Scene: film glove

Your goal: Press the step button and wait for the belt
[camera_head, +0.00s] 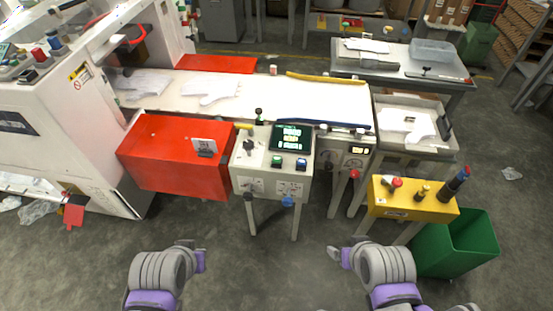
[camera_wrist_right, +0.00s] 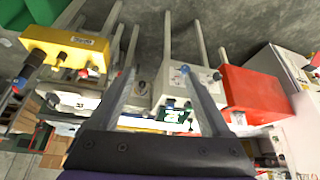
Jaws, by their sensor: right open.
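A pale control box (camera_head: 270,178) stands on legs in front of the belt. Its top has a dark screen with green text (camera_head: 292,137), a green button (camera_head: 277,160), a blue button (camera_head: 300,163) and a black knob (camera_head: 249,145). I cannot read which is the step button. The white belt (camera_head: 290,98) carries white gloves (camera_head: 208,91) at its left. My right gripper (camera_wrist_right: 165,100) is open and empty, well short of the box; the box (camera_wrist_right: 172,88) shows beyond its fingers. My left gripper (camera_head: 201,260) is low at the front, its fingers unclear.
A red box (camera_head: 175,155) adjoins the control box on the left. A yellow box (camera_head: 410,200) with several knobs stands right, beside a green bin (camera_head: 460,250). A tray (camera_head: 415,115) with a white glove is at the belt's right end. Floor between my arms is clear.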

